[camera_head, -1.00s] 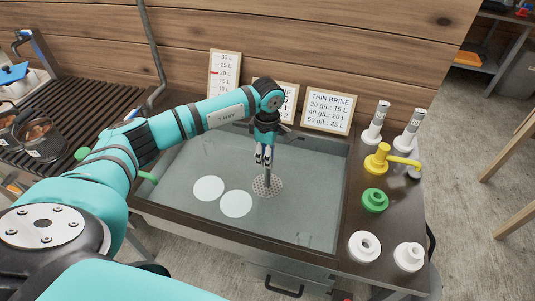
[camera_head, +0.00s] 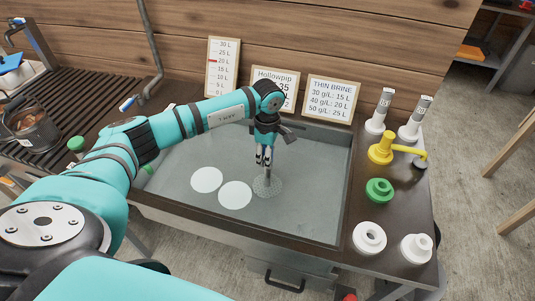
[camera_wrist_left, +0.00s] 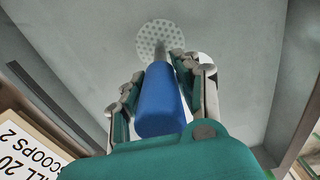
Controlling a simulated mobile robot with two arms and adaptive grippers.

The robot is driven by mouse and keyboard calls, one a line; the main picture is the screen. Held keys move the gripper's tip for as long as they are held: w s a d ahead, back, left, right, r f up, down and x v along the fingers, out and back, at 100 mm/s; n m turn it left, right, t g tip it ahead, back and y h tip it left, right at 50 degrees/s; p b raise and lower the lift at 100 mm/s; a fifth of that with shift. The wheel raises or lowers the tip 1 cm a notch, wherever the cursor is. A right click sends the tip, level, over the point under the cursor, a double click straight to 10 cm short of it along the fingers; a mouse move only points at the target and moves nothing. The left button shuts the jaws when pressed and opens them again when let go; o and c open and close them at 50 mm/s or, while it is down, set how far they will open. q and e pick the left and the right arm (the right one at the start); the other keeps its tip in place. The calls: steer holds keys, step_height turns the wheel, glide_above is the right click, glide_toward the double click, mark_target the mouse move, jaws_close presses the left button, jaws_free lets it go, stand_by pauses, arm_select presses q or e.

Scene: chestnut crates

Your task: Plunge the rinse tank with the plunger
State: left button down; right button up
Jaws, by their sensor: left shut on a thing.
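My left gripper (camera_head: 264,158) is shut on the blue handle (camera_wrist_left: 160,100) of the plunger, over the tank. Below the fingers, the plunger's thin grey rod runs down to a round perforated disc (camera_head: 268,187), also in the left wrist view (camera_wrist_left: 158,40). The rod looks near upright. The rinse tank (camera_head: 310,205) is a wide grey rectangular basin. The plunger disc is within its outline, right of the middle; its exact height above the floor is hard to tell. My right gripper is not in view.
Two white round discs (camera_head: 206,180) (camera_head: 235,195) show in the tank, left of the plunger. Signs (camera_head: 332,99) stand along the back. A yellow pump (camera_head: 381,148), a green fitting (camera_head: 379,191) and white fittings (camera_head: 369,238) stand on the right ledge. A slatted rack lies left.

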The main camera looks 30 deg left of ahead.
arm_select(q)
steer(key=shift+f, duration=0.4)
steer(key=shift+r+p, duration=1.75)
steer(key=shift+r, duration=1.15)
step_height(320, 180, down, 6)
steer(key=b, duration=0.4)
steer(key=shift+r+b, duration=0.15)
steer(key=shift+b, duration=0.2)
steer(key=shift+r+p, duration=1.75)
steer(key=shift+r, duration=1.05)
step_height(320, 180, down, 6)
steer(key=b, duration=0.4)
steer(key=shift+r+b, duration=0.2)
steer(key=shift+b, duration=0.1)
step_height(320, 180, up, 6)
steer(key=p, duration=0.3)
steer(key=shift+f+p, duration=0.25)
steer(key=shift+p, duration=0.05)
steer(key=shift+r, duration=0.15)
